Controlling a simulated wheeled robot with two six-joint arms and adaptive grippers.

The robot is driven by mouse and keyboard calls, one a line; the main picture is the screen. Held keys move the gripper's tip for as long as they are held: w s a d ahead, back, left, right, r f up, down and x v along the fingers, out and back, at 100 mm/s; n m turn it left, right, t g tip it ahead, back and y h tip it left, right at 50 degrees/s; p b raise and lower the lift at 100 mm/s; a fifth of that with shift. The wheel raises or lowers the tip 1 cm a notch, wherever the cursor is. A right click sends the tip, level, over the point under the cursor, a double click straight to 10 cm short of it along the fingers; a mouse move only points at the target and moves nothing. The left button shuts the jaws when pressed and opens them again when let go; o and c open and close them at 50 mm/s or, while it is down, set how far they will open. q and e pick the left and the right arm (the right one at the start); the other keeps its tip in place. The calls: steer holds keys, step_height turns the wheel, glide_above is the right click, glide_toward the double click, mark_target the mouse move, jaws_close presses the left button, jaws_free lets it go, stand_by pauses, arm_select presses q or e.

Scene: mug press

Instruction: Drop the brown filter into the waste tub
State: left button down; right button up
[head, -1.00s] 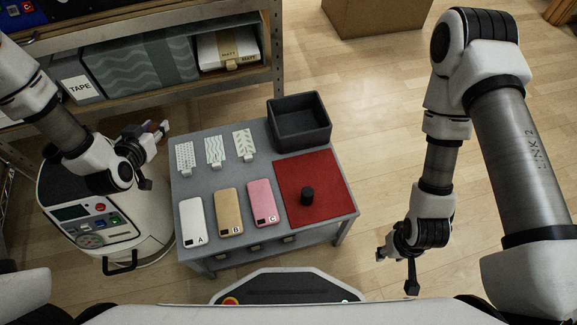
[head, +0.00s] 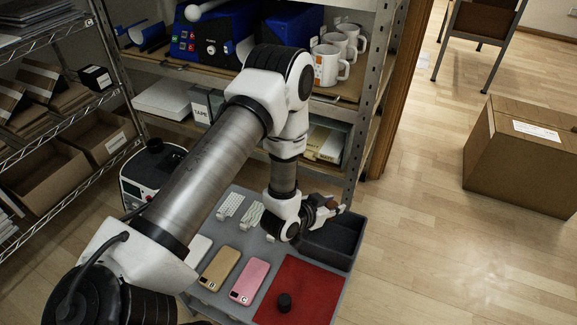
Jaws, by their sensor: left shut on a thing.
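The waste tub (head: 336,256) is a dark grey open box at the back right corner of the grey table. My left gripper (head: 326,207) is over the tub's back left part, its fingers pointing right. It is shut on a small brown thing (head: 318,199), which I take for the brown filter; the fingers hide much of it. The gripper and forearm cover the tub's left side. The visible part of the tub's inside looks empty. My right gripper is out of view.
Mugs (head: 328,65) stand on the shelf.

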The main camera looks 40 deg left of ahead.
arm_select(q)
step_height(320, 180, down, 6)
steer(key=b, duration=0.4)
steer(key=shift+r, duration=0.35)
steer(key=c, duration=0.7)
jaws_free()
steer(key=v, duration=1.2)
